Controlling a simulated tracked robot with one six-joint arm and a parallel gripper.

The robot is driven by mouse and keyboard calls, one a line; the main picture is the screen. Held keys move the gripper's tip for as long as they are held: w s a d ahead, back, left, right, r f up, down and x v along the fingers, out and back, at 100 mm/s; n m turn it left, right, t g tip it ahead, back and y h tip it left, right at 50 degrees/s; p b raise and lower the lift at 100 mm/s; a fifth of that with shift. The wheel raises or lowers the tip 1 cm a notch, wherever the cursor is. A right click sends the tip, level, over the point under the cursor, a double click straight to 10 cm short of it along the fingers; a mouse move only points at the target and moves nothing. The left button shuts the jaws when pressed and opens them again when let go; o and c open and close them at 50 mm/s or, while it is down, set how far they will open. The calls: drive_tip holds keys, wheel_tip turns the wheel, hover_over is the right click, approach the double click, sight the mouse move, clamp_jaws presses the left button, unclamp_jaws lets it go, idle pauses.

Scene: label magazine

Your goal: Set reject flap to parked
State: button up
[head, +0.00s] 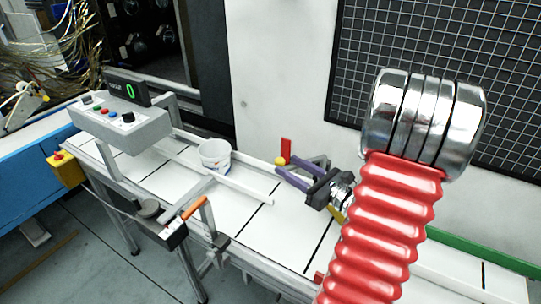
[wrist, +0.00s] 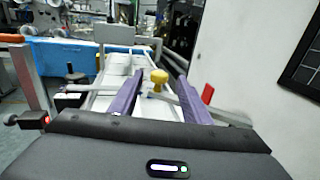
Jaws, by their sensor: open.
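A yellow knob (head: 280,161) shows right at my gripper's fingertips over the white conveyor. In the wrist view the yellow knob (wrist: 158,80) stands between the two purple fingers, with a gap visible on each side. My gripper (head: 284,166) is open; its fingers also show in the wrist view (wrist: 160,76). A red tab (head: 286,149) stands upright just behind the knob, and is right of the fingers in the wrist view (wrist: 207,93). I cannot tell for sure which part is the reject flap; the knob's lower mounting is partly hidden by my fingers.
A white bucket (head: 215,155) stands on the conveyor (head: 165,182), left of my gripper. A long pale rail (head: 235,186) lies along the conveyor. An orange-handled lever (head: 193,207) is at the front edge.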

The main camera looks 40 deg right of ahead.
drive_tip(key=w+a, duration=0.1)
drive_tip(key=w, duration=0.7)
drive_tip(key=shift+w, duration=0.4)
drive_tip(key=shift+c, duration=0.5)
clamp_jaws()
